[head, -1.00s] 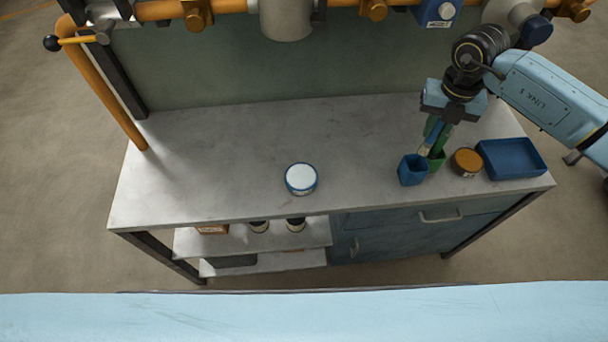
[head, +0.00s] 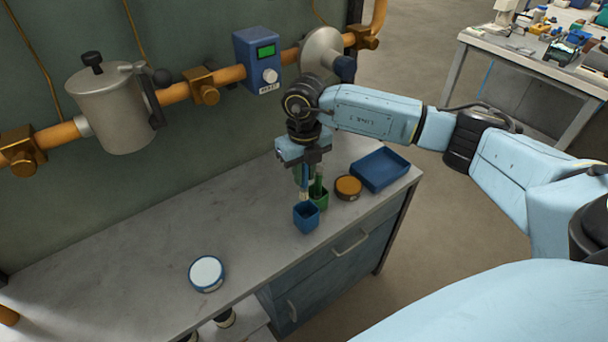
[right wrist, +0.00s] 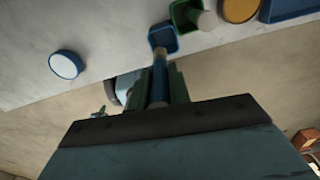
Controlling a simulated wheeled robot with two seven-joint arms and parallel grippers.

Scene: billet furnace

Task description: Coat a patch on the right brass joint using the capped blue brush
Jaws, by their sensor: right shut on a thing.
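My right gripper (head: 303,178) is shut on the blue brush (right wrist: 159,84), pointing down. The brush's pale lower part is at the mouth of the blue cup (head: 306,218); I cannot tell whether it is inside. The blue cup also shows in the right wrist view (right wrist: 163,40). A green brush (head: 317,187) stands in the green cup (head: 321,201) beside it. Brass joints sit on the orange pipe: one at the right (head: 361,38), one in the middle (head: 202,86), one at the left (head: 22,150). My left gripper is out of view.
A white-topped blue jar (head: 206,273) stands on the grey bench (head: 130,270). An orange-lidded jar (head: 348,187) and a blue tray (head: 380,169) are at its right end. A blue control box (head: 256,62), a round grey flange (head: 320,50) and a grey canister (head: 112,112) are along the pipe.

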